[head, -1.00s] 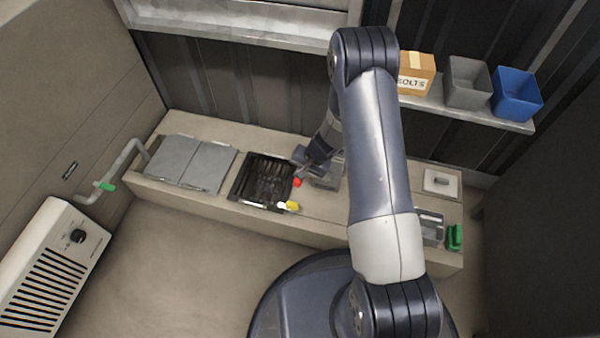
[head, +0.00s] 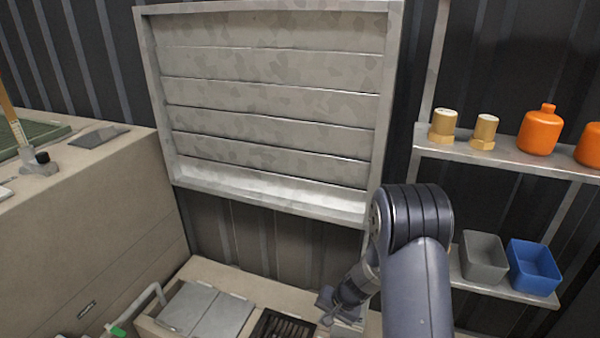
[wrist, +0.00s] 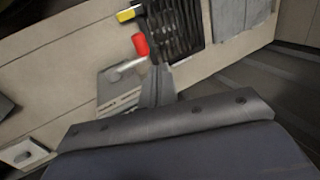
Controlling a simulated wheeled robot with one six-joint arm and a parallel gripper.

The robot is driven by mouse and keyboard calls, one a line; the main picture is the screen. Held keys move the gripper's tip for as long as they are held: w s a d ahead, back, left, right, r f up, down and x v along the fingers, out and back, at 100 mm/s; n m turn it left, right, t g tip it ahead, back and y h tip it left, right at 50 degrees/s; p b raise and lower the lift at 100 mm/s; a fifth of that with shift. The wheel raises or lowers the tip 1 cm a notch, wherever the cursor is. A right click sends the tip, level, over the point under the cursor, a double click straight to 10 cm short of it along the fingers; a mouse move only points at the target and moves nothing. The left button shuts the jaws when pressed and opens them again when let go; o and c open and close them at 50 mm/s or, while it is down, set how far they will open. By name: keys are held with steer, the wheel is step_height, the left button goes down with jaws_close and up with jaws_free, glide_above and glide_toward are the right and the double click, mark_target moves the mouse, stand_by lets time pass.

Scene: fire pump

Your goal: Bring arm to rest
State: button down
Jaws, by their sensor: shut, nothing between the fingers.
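My gripper (head: 326,304) hangs low over the bench beside the right edge of the dark slotted tray (head: 283,328) in the head view. In the wrist view my gripper's fingers (wrist: 158,72) are together and empty. A red piece (wrist: 140,44) lies just beyond the fingertips in that view; I cannot tell how far apart they are.
Grey lids (head: 207,312) cover the bench's left part. A yellow piece (wrist: 129,14) lies by the slotted tray. At right, shelves hold a grey bin (head: 484,262), a blue bin (head: 534,272), brass fittings (head: 443,126) and orange bottles (head: 540,131).

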steer(key=shift+f, duration=0.1)
steer(key=d+b+x, duration=0.1)
steer(key=b+x, duration=0.1)
steer(key=x, duration=0.2)
steer(key=d+f+b+x, duration=0.1)
steer(key=b+x, duration=0.1)
steer(key=x, duration=0.3)
steer(key=s+d+b+x, duration=0.1)
steer(key=b+x, duration=0.1)
steer(key=x, duration=0.2)
steer(key=shift+a+f, duration=0.2)
steer(key=shift+f, duration=0.25)
steer(key=shift+r, duration=0.1)
